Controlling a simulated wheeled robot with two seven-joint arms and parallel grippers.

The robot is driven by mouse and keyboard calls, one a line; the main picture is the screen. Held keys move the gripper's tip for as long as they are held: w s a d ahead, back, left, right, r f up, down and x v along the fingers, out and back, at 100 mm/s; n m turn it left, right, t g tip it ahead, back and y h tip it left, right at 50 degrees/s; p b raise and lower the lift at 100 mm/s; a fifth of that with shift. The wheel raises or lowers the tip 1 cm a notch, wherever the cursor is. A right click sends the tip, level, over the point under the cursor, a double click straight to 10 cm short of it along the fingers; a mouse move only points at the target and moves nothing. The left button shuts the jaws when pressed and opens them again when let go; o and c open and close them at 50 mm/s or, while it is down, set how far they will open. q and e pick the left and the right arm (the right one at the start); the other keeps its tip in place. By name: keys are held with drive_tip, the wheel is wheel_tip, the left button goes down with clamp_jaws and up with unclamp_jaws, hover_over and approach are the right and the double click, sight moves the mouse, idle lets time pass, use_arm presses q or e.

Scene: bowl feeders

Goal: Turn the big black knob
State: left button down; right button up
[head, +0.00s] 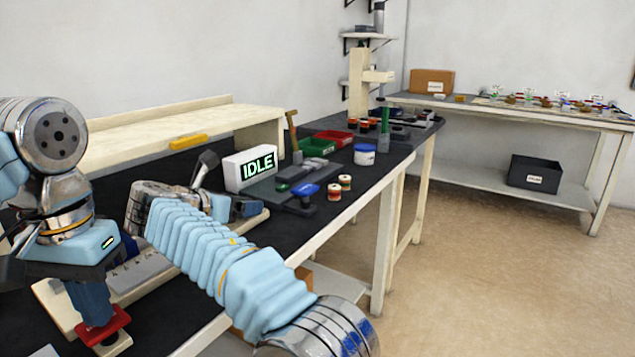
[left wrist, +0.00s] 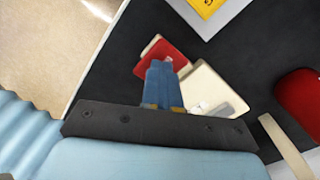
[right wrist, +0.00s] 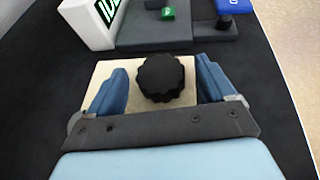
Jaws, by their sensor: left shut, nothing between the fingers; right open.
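The big black knob (right wrist: 160,78) is round with a scalloped edge and sits on a cream base (right wrist: 105,72) in the right wrist view. My right gripper (right wrist: 161,70) is open, with one blue finger on each side of the knob and visible gaps between. In the head view my right gripper (head: 245,208) reaches over the dark bench and I cannot make out the knob. My left gripper (head: 97,312) points down and is shut and empty, close to a red pad (head: 112,328). The left wrist view shows its blue fingers (left wrist: 160,75) over the red pad; contact is unclear.
A white display (head: 250,170) reading IDLE stands just behind my right gripper. A grey fixture (head: 268,190), a blue part (head: 306,190), small jars (head: 335,190) and green (head: 318,146) and red bins (head: 335,138) lie further along the bench. A cream shelf (head: 170,135) is behind.

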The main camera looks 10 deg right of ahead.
drive_tip(key=shift+d, duration=0.1)
drive_tip(key=shift+d+n+t+y, duration=0.15)
drive_tip(key=shift+n+t+y, duration=0.25)
drive_tip(key=shift+n+y, duration=0.3)
drive_tip(key=n+y, duration=0.4)
drive_tip(key=d+n+t+y, duration=0.1)
drive_tip(key=y, duration=0.2)
drive_tip(key=shift+n, duration=0.4)
drive_tip(key=shift+n+y, duration=0.3)
drive_tip(key=v, duration=1.2)
drive_tip(key=shift+d, duration=0.15)
drive_tip(key=w+d+m, duration=0.2)
drive_tip(key=w+d, duration=0.1)
drive_tip(key=d, duration=0.1)
drive_tip(key=w+d+m+h, duration=0.1)
drive_tip(key=w+d+m, duration=0.1)
drive_tip(key=w+d, duration=0.2)
drive_tip(key=w+d+m, duration=0.2)
drive_tip(key=w+d, duration=0.2)
drive_tip(key=d, duration=0.1)
drive_tip(key=shift+d, duration=0.35)
drive_tip(key=w+d+m+h, duration=0.1)
drive_tip(key=w+d+m, duration=0.1)
drive_tip(key=d, duration=0.4)
drive_tip(key=w+d+f+m+h, duration=0.1)
drive_tip(key=w+d+m, duration=0.1)
drive_tip(key=w+d, duration=0.2)
drive_tip(key=d, duration=0.3)
drive_tip(key=shift+d+f+m, duration=0.3)
